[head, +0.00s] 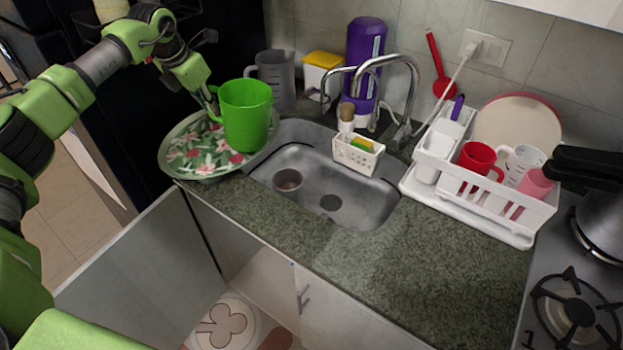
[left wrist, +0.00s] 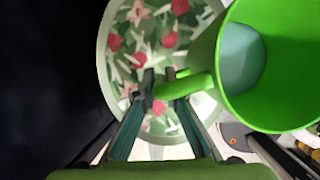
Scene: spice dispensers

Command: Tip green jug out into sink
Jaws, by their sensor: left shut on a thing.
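The green jug (head: 246,115) is upright over the right part of the floral tray, left of the sink. In the head view I cannot tell whether it touches the tray. My left gripper (head: 211,103) is at the jug's left side. In the left wrist view my left gripper (left wrist: 162,92) is shut on the handle of the green jug (left wrist: 228,60), and pale liquid shows inside. My right gripper is not in view.
The floral tray (head: 183,153) lies on the counter. A grey jug (head: 275,78) stands behind the green jug. The faucet (head: 402,62) and white caddy (head: 359,158) are at the sink's back edge. A dish rack (head: 530,207) stands right. The cabinet door (head: 150,265) below is open.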

